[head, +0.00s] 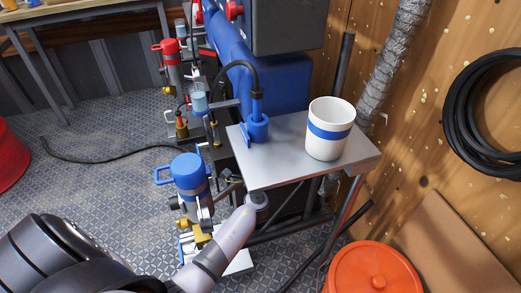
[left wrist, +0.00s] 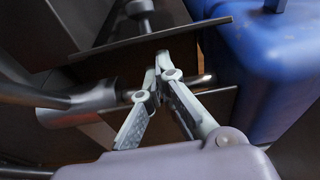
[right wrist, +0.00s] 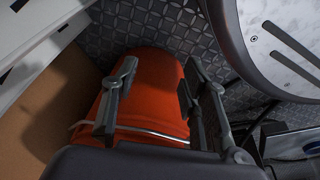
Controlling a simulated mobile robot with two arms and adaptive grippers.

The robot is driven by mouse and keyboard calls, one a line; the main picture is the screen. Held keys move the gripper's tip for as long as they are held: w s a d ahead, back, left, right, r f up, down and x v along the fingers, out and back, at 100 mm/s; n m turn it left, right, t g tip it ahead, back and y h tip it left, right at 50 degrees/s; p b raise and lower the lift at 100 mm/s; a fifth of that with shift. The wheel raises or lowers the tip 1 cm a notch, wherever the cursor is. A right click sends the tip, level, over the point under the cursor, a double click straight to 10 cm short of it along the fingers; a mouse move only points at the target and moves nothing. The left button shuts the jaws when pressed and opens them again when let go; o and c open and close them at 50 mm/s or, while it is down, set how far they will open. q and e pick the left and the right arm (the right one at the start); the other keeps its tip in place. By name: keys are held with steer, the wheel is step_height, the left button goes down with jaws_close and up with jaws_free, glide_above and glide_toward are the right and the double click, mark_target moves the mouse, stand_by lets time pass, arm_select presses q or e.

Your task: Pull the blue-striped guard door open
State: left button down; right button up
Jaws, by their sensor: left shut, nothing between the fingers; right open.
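I cannot make out a blue-striped guard door in any view. In the left wrist view my left gripper (left wrist: 160,62) is shut and empty, its fingertips near a dark plate (left wrist: 150,42) and a thin metal rod (left wrist: 205,80). I cannot tell whether it touches them. In the head view the left arm reaches in from the lower left to the steel table (head: 285,172); its fingers are hidden there. In the right wrist view my right gripper (right wrist: 160,68) is open above the orange bucket (right wrist: 155,95), with nothing held.
A white cup (head: 330,128) with a blue band stands on the steel table. A blue-capped fitting (head: 187,172) stands left of it, and a blue machine body (head: 270,85) behind. The orange bucket's lid (head: 372,270) is at the lower right. Patterned floor lies open at left.

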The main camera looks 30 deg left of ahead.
arm_select(q)
steer(key=shift+s+a+f, duration=0.1)
steer(key=shift+a, duration=0.2)
arm_select(e)
steer(key=shift+s+f, duration=0.15)
steer(key=shift+f, duration=0.1)
arm_select(q)
steer(key=shift+s+a+b, duration=0.3)
steer(key=shift+s+a, duration=0.15)
steer(key=shift+a, duration=0.15)
arm_select(e)
steer(key=shift+w+r, duration=0.3)
steer(key=shift+r, duration=0.2)
steer(key=shift+w+r, duration=0.3)
steer(key=shift+r, duration=0.2)
